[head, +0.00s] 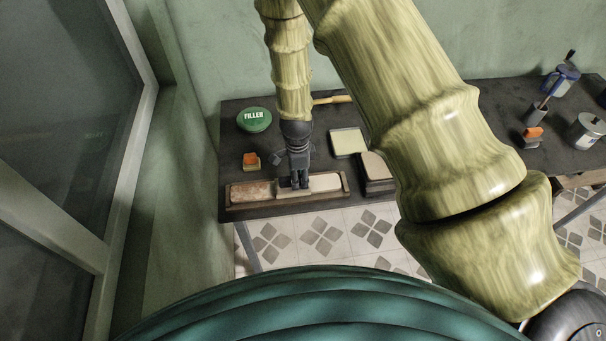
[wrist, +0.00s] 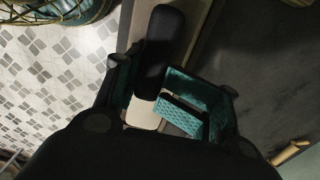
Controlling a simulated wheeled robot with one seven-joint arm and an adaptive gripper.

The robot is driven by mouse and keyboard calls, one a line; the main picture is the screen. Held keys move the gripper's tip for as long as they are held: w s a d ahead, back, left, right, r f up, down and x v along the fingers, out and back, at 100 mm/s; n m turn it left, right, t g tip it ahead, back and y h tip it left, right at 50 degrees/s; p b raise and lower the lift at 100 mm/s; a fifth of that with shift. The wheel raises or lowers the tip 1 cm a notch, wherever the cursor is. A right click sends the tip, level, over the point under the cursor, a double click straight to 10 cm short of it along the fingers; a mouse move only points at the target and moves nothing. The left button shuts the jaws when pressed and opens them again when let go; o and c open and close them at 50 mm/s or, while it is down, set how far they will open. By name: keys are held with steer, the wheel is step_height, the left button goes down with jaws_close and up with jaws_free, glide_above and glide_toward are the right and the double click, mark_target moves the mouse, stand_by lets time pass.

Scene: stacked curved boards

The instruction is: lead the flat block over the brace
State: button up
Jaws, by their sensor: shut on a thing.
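My gripper (head: 293,184) points down over a long, low, dark-edged holder (head: 290,199) near the front edge of the table. In the wrist view, its teal-padded fingers (wrist: 160,90) stand on either side of a dark, rounded, flat block (wrist: 160,45). The gripper is shut on this block, though the contact is partly hidden. Below the block is a pale strip (wrist: 143,113). I cannot tell which part is the brace.
A pale square pad (head: 348,142) and a dark box (head: 375,172) are to the right. Cans and tools stand at the far right. A yellow-handled tool (head: 333,100) lies at the back.

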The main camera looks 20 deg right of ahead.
mark_target(282, 177)
steer(key=shift+w+a, duration=0.15)
steer(key=shift+a, duration=0.8)
steer(key=shift+w+a, duration=0.1)
steer(key=shift+a, duration=0.05)
steer(key=shift+w+a+r, duration=0.1)
steer(key=shift+w+a, duration=0.05)
steer(key=shift+a, duration=0.5)
steer(key=shift+w+a+r, duration=0.1)
steer(key=shift+w+a, duration=0.05)
steer(key=shift+a, duration=0.5)
steer(key=shift+w+a+f, duration=0.1)
steer(key=shift+w+a, duration=0.05)
steer(key=shift+a, duration=0.6)
steer(key=shift+w+a+f, duration=0.1)
steer(key=shift+a, duration=0.65)
steer(key=shift+w+a+r, duration=0.1)
steer(key=shift+w+a, duration=0.05)
steer(key=shift+a, duration=0.6)
steer(key=shift+w+a, duration=0.15)
steer(key=shift+a, duration=0.6)
